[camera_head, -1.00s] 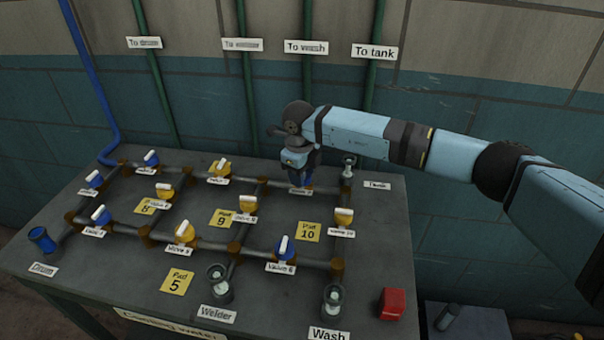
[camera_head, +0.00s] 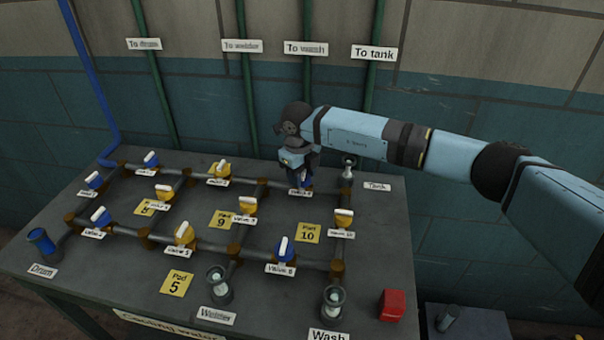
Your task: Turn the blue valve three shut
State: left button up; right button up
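The blue valve (camera_head: 307,183) at the back right of the bench, on the back pipe run, is mostly hidden by my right gripper. Its white label (camera_head: 300,193) lies in front of it, too small to read surely; by its place in the back row it appears to be valve three. My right gripper (camera_head: 299,176) points down over this valve, with its fingers at the handle. Whether the fingers are shut on the handle cannot be made out, and the handle's angle is hidden. My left gripper is out of view.
Yellow valves (camera_head: 219,170) and other blue valves (camera_head: 283,250) with white handles stand along the pipes. The tank outlet (camera_head: 347,170) is close right of my gripper. A red block (camera_head: 392,305) sits at the bench's front right. Green pipes (camera_head: 247,90) run up the wall behind.

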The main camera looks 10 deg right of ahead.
jog(key=o, duration=0.4)
jog(key=shift+o, duration=0.2)
jog(key=shift+r, duration=0.1)
notch_tip(320, 180, up, 14)
jog(key=a, duration=0.1)
jog(key=shift+s, duration=0.35)
jog(key=shift+f, duration=0.25)
